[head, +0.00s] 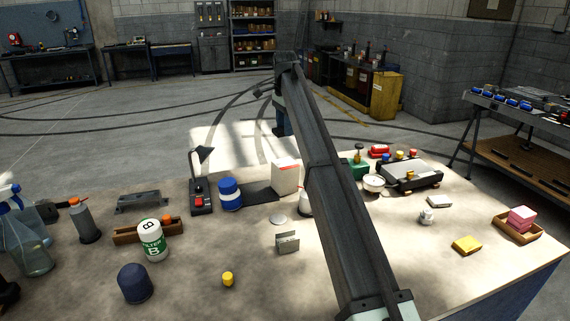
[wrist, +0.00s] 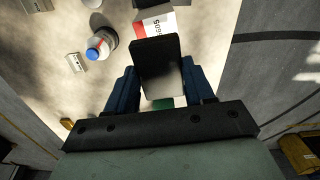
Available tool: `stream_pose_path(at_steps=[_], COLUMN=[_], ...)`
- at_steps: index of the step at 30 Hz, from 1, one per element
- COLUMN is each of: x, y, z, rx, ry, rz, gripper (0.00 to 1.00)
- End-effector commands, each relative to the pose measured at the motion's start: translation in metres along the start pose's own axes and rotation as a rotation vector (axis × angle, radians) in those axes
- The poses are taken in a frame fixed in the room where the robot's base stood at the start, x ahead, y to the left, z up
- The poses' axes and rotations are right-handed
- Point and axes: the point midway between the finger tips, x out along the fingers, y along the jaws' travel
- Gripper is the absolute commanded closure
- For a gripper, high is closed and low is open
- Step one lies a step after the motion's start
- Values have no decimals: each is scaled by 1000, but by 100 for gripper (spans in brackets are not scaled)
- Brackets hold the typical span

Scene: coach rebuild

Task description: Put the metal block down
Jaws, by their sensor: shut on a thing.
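My gripper (wrist: 160,78) is shut on a metal block (wrist: 157,54) in the wrist view. The block is dark on one face and paler grey on another, with a blue finger on each side. In the head view the blue end of my gripper (head: 282,128) shows partly behind my arm, past the far edge of the workbench (head: 200,275) in the picture. The block cannot be made out there. In the wrist view a white box with a red band (wrist: 157,20) shows beyond the block. I cannot tell the block's height above the bench.
The head view shows a white box (head: 285,179), a blue and white canister (head: 230,195), a grey clip-like piece (head: 287,242) and a white filter can (head: 152,240). The front middle of the bench is fairly clear.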

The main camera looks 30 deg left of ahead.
Motion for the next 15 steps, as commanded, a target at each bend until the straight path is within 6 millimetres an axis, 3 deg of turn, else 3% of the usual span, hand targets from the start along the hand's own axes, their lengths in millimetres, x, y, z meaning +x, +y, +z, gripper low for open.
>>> stream_pose_path(at_steps=[8,15], x=[2,29], y=[3,4], z=[0,1], rx=[132,143], ry=[-1,-1], rz=[4,4], gripper=[93,93])
